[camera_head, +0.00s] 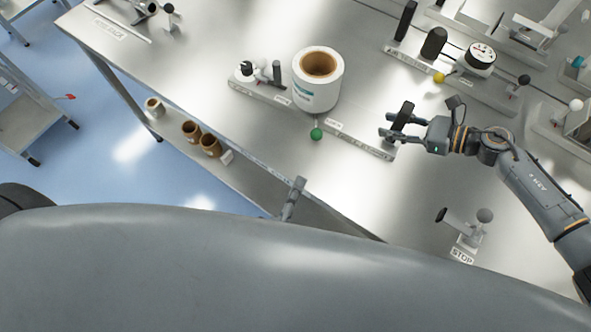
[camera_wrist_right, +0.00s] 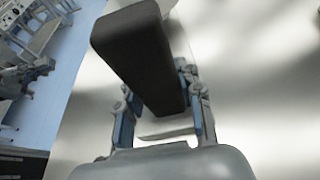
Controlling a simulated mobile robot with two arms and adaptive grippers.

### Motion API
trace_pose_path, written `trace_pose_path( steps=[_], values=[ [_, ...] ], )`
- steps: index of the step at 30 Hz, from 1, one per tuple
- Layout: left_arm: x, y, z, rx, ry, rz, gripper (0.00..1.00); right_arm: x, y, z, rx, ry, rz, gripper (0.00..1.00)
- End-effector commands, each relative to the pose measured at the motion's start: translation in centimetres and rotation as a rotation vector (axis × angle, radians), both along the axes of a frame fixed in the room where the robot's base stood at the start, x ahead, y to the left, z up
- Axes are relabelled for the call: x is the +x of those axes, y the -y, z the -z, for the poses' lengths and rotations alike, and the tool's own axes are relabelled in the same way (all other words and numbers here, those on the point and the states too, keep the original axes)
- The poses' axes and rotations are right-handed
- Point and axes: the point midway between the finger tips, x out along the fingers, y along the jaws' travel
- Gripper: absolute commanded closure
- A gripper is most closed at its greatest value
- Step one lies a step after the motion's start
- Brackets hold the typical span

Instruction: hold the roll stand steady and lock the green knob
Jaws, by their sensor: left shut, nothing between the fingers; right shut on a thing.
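The roll stand (camera_head: 368,146) is a long metal base on the table with a white roll (camera_head: 318,90) upright on it. The green knob (camera_head: 316,134) is a small ball at the stand's front edge, below the roll. My right gripper (camera_head: 392,127) is shut on a black upright handle (camera_head: 405,112) at the stand's right end. The handle (camera_wrist_right: 140,55) fills the space between its fingers in the right wrist view. My left gripper (camera_head: 295,190) is shut and empty near the table's front edge, below the green knob and apart from it. My own body hides the rest of that arm.
A gauge (camera_head: 481,57), a yellow ball (camera_head: 439,77) and other levers stand at the upper right. A STOP lever (camera_head: 466,229) stands at the lower right. Brown cores (camera_head: 209,146) sit on a lower shelf.

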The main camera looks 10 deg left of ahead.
Motion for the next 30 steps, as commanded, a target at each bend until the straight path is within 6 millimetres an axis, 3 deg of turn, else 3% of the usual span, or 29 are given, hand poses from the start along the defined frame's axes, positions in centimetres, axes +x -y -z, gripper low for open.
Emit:
trace_pose_path(
  steps=[1,30],
  values=[
    [-0.27,0.06,0.10,0.000,0.000,0.000,1.00,-0.51,0.27,1.15,-0.016,-0.013,-0.002,1.00],
    [-0.38,0.12,0.21,0.001,0.000,0.000,1.00,-0.49,0.28,0.46,-0.015,-0.014,-0.001,1.00]
  ],
)
